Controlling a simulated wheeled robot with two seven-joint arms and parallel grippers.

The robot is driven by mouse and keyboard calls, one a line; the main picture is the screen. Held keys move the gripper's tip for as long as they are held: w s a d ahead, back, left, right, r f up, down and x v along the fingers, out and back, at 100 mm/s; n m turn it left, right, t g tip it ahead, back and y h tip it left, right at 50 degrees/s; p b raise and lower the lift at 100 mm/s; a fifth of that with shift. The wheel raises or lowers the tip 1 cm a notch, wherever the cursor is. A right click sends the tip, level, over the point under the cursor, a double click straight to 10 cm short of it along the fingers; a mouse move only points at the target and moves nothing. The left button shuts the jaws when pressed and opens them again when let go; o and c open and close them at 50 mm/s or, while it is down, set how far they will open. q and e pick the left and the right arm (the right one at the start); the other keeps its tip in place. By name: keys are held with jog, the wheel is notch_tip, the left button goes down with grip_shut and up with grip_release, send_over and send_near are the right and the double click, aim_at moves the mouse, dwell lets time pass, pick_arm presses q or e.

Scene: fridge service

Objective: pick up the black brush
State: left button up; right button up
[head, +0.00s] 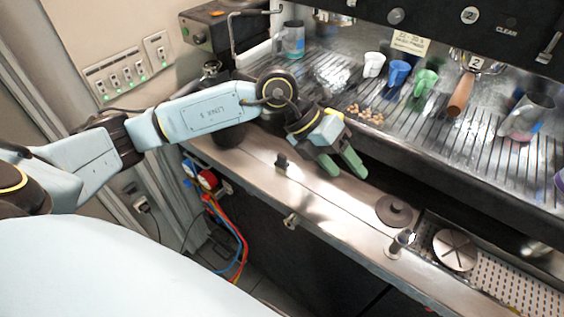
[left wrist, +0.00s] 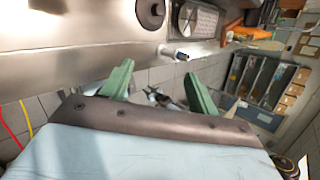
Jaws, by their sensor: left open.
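My left gripper (head: 343,167) hangs over the steel counter in front of the coffee machine. Its two green fingers are apart with nothing between them; they also show in the left wrist view (left wrist: 158,84). A small dark upright object (head: 282,161) stands on the counter to the left of the gripper. A short dark-topped object (head: 401,242) stands near the counter's front edge to the right; what seems to be the same one shows in the left wrist view (left wrist: 176,54). I cannot tell whether either is the black brush. My right gripper is not in view.
A dark round disc (head: 394,210) and a pale round disc (head: 455,250) lie to the right, by a perforated tray (head: 515,291). White, blue and green cups (head: 425,82) stand on the machine's grate, with brown beans (head: 366,113) nearby. The counter's middle is mostly clear.

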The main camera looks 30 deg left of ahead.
aim_at(282, 155)
pick_arm(q)
jog(key=w+a+n+y, duration=0.25)
jog(key=a+y, duration=0.55)
jog(key=a, duration=0.9)
jog(key=shift+m+y, duration=0.3)
jog(key=shift+m, duration=0.05)
jog(key=f, duration=0.2)
jog(key=w+f, duration=0.1)
jog(key=f, duration=0.4)
jog(key=shift+w+f, duration=0.1)
jog(key=shift+w, duration=0.15)
jog(key=shift+w+d+f+p, duration=0.1)
jog(key=shift+w+f+p, duration=0.1)
jog(key=shift+f, duration=0.8)
jog(key=shift+w+d+f+p, duration=0.1)
jog(key=shift+f+p, duration=0.15)
jog(key=shift+f, duration=0.75)
jog(key=shift+w+d+f+p, duration=0.1)
jog(key=shift+f+p, duration=0.1)
jog(key=shift+f, duration=0.8)
jog(key=shift+c, duration=0.3)
jog(key=c, duration=1)
